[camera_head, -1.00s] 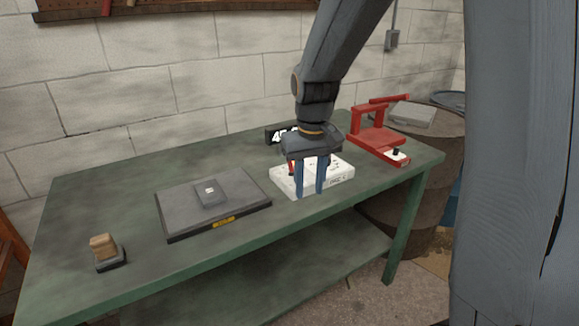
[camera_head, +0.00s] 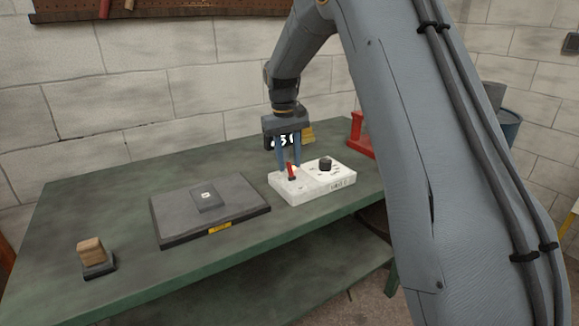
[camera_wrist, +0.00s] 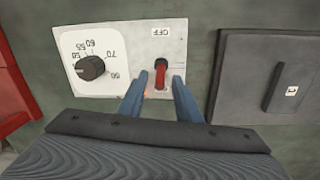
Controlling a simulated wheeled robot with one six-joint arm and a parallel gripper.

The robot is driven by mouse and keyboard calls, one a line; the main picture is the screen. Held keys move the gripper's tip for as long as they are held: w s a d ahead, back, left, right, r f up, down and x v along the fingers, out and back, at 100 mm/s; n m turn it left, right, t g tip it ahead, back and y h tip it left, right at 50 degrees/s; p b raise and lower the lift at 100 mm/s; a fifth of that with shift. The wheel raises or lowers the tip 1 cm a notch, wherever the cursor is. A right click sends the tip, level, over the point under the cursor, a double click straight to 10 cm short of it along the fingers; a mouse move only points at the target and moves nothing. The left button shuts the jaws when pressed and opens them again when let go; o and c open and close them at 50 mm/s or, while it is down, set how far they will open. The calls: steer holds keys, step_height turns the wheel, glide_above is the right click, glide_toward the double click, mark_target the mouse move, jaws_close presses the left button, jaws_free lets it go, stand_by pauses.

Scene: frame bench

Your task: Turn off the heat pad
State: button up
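The white control box (camera_head: 340,182) sits on the green bench, with a red toggle switch (camera_head: 291,171) and a black dial (camera_head: 326,163). In the wrist view the red switch (camera_wrist: 160,72) stands below an OFF label (camera_wrist: 161,33), with the dial (camera_wrist: 90,68) to the left. I cannot tell which way the switch is thrown. My gripper (camera_head: 289,166) is open and points down, one finger on each side of the switch; contact is not clear. It also shows in the wrist view (camera_wrist: 158,84). The dark heat pad (camera_head: 170,207) lies left of the box.
A grey block (camera_head: 207,197) lies on the pad. A wood-topped block (camera_head: 91,253) is at the front left. A partly hidden display (camera_head: 270,142) stands behind my gripper. A red stand (camera_head: 361,138) is right of the box.

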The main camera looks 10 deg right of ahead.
mark_target(290, 169)
steer(key=shift+d+f, duration=0.1)
steer(key=shift+f, duration=1.25)
jaws_close()
